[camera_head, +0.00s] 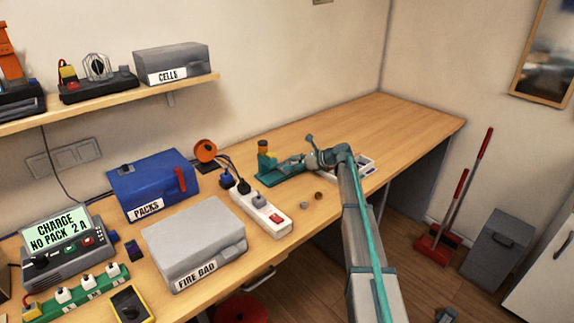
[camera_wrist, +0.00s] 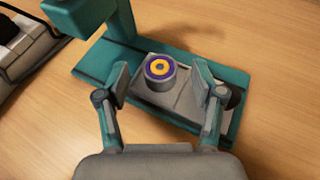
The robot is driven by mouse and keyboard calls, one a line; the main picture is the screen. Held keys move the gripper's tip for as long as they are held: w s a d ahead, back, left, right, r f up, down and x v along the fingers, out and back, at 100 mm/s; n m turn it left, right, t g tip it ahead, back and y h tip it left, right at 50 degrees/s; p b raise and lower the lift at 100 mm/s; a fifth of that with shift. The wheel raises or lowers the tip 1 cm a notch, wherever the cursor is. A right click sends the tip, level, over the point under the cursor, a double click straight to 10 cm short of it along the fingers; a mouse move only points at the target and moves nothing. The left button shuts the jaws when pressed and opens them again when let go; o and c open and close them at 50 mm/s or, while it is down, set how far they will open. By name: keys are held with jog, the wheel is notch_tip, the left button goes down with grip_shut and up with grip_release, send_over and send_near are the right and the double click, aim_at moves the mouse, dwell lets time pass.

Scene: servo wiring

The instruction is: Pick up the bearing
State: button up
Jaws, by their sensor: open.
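The bearing (camera_wrist: 159,68), a small round piece with purple and orange rings on top, sits upright on a grey block of a teal stand in the wrist view. It cannot be made out clearly in the head view. My gripper (camera_wrist: 162,82) is open and empty, with one finger to the left of the bearing and one to the right. The fingers appear apart from it. In the head view my gripper (camera_head: 296,163) reaches in from the right over the teal stand's base (camera_head: 283,175).
The stand's teal post (camera_wrist: 120,18) rises just beyond the bearing on the left. A tray (camera_head: 366,168) is partly hidden behind my arm. Small round pieces (camera_head: 304,205) lie in front; the table's far right is clear.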

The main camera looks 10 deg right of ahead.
jog(key=shift+w+a+f, duration=0.3)
jog(key=shift+w+a, duration=0.05)
jog(key=shift+a, duration=0.2)
grip_shut()
jog(key=shift+r, duration=0.1)
